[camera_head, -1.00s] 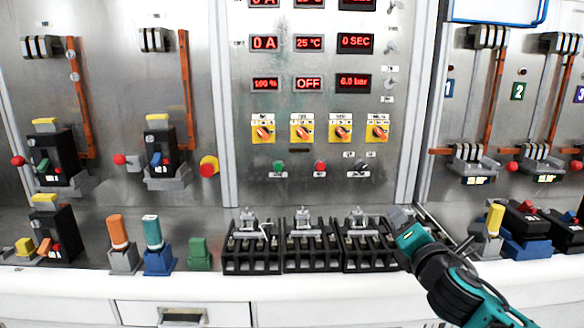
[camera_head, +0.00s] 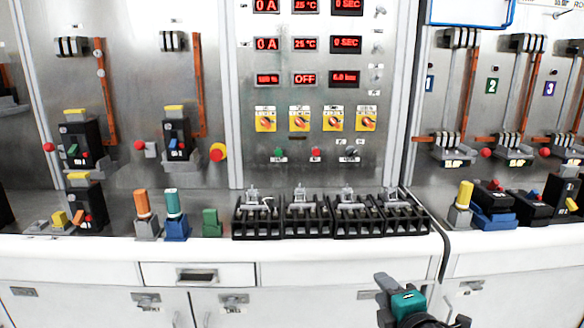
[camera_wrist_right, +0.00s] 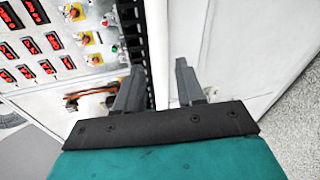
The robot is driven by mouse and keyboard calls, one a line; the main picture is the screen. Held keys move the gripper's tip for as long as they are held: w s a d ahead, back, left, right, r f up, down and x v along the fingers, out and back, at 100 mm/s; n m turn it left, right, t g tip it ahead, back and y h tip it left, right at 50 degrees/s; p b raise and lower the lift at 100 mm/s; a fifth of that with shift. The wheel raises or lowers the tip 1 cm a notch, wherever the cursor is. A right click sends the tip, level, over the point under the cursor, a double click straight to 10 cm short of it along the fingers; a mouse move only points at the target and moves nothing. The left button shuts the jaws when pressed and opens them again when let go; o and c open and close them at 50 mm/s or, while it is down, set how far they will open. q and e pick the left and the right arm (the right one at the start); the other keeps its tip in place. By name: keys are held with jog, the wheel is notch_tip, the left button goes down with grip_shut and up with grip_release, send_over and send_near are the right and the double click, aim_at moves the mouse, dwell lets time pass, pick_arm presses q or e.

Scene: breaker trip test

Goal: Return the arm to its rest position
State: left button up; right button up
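My right gripper (camera_head: 384,296) is at the bottom of the head view, right of centre, in front of the white cabinet (camera_head: 340,266) and apart from everything. Part of its teal and black arm shows beside it. In the right wrist view the two grey fingers of the gripper (camera_wrist_right: 160,70) stand apart with nothing between them, so it is open and empty. My left gripper is in no view. A row of black terminal blocks (camera_head: 306,232) stands on the bench above the right gripper in the head view.
The control panel (camera_head: 310,110) with red displays rises behind the bench. Coloured plugs (camera_head: 176,222) stand at the left, and black and blue breakers (camera_head: 492,212) at the right. The cabinet front has a drawer handle (camera_head: 197,276) and latches. The space before the cabinet looks clear.

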jog(key=s+f+m+g, duration=0.4)
jog(key=s+f+m, duration=1.4)
jog(key=s, duration=0.5)
jog(key=shift+s+a+f+m, duration=0.15)
jog(key=shift+s+f+m, duration=0.2)
jog(key=shift+f, duration=0.2)
